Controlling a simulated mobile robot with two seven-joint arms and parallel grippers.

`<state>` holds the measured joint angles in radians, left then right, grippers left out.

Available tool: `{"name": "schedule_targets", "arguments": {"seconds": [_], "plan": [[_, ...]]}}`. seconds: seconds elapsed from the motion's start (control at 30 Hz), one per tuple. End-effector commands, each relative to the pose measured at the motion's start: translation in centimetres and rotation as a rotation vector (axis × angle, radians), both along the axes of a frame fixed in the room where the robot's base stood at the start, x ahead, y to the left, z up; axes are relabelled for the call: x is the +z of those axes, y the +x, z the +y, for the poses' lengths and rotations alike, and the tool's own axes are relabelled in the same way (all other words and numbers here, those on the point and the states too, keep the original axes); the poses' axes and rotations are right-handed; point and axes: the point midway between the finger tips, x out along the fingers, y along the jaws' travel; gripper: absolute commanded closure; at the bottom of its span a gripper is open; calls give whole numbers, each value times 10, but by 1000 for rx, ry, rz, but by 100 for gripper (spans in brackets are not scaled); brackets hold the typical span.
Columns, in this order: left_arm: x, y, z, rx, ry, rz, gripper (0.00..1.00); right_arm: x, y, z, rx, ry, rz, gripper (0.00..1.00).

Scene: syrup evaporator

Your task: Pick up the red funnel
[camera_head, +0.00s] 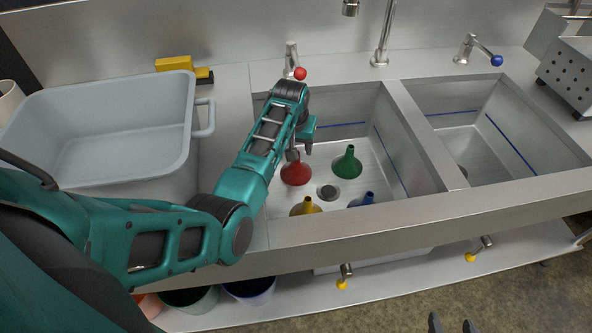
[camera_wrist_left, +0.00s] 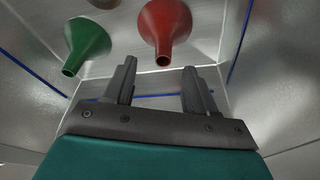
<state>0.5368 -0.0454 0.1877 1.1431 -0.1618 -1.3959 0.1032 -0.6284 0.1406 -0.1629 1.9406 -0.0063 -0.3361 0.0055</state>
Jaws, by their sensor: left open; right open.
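The red funnel (camera_head: 296,174) stands spout up on the floor of the left sink basin. It also shows in the left wrist view (camera_wrist_left: 165,24), beyond the fingertips, with its spout pointing toward the gap between them. My left gripper (camera_head: 301,150) is just above the red funnel, open and empty; its two spread fingers show in the left wrist view (camera_wrist_left: 158,72). The arm and fingers hide a little of the funnel's top in the head view. My right gripper (camera_head: 452,324) shows only its fingertips at the bottom edge, apart and empty, over the floor.
A green funnel (camera_head: 347,163), a yellow funnel (camera_head: 306,207) and a blue funnel (camera_head: 363,199) share the basin with the drain (camera_head: 328,192). Steel basin walls and a divider (camera_head: 425,135) surround them. A grey tub (camera_head: 110,95) stands left. The right basin (camera_head: 480,150) looks empty.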

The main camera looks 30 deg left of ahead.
Motion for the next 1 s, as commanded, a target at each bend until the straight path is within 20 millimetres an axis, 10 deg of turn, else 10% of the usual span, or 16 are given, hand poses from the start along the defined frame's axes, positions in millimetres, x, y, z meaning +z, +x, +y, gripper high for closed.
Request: {"name": "schedule_targets", "arguments": {"seconds": [0.8, 1.0], "plan": [[-57, 10, 7, 1, 1, 0, 44, -17, 2, -1, 2, -3, -5, 42], [-57, 10, 7, 0, 1, 0, 62, -17, 2, -1, 2, -3, -5, 42]]}}
